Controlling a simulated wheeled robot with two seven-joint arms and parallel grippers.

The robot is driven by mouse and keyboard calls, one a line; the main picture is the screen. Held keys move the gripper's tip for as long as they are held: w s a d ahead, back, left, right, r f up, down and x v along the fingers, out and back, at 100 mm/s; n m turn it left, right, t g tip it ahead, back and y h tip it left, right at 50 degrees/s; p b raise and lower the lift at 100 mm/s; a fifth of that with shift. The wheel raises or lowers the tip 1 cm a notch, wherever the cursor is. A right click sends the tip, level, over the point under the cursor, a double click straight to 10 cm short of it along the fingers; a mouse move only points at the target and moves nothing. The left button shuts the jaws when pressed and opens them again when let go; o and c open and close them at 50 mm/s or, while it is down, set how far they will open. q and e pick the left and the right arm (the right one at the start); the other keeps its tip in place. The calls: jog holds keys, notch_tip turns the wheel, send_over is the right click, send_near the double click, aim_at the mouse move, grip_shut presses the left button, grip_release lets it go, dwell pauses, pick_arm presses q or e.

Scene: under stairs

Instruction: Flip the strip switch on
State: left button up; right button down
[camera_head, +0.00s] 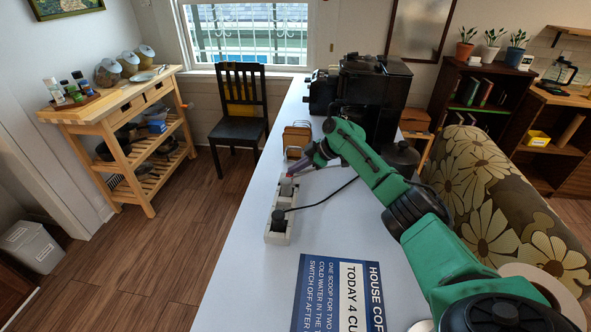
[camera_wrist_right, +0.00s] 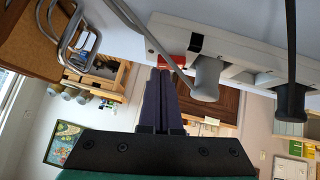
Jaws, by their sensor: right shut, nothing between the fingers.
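The white power strip (camera_head: 277,237) lies lengthwise on the pale counter, near its left edge. A grey plug (camera_head: 286,190) and a black plug (camera_head: 279,214) sit in it. In the right wrist view the strip (camera_wrist_right: 240,50) crosses the upper right, with the grey plug (camera_wrist_right: 206,80) and black plug (camera_wrist_right: 291,100). A red patch (camera_wrist_right: 199,68), seemingly the switch, shows at its end, partly hidden by the grey plug and cord. My right gripper (camera_head: 291,173) is shut and empty at the strip's far end; its fingertips (camera_wrist_right: 160,72) show beside the red patch. I cannot tell whether they touch. My left gripper is out of view.
A black coffee machine (camera_head: 374,90) stands at the counter's back, with a small wooden rack (camera_head: 297,136) before it. A black cord runs right from the strip beneath my arm. A blue sign (camera_head: 338,292) lies nearer. The counter's left edge is close to the strip.

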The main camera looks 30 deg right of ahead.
jog(key=f+b, duration=0.1)
jog(key=b, duration=0.1)
jog(key=f+b, duration=0.1)
jog(key=b, duration=0.1)
jog(key=shift+w+d, duration=0.15)
jog(key=shift+w, duration=0.1)
jog(key=shift+s+r+p, duration=0.1)
jog(key=shift+r+p, duration=0.4)
jog(key=shift+r, duration=0.1)
jog(key=shift+s+p, duration=0.25)
jog(key=shift+p, duration=0.6)
jog(key=shift+s+a+f+p, duration=0.1)
jog(key=shift+s+a+p, duration=0.4)
jog(key=shift+p, duration=0.3)
jog(key=p+v, duration=1.1)
jog(key=v, duration=0.4)
jog(key=shift+w, duration=0.25)
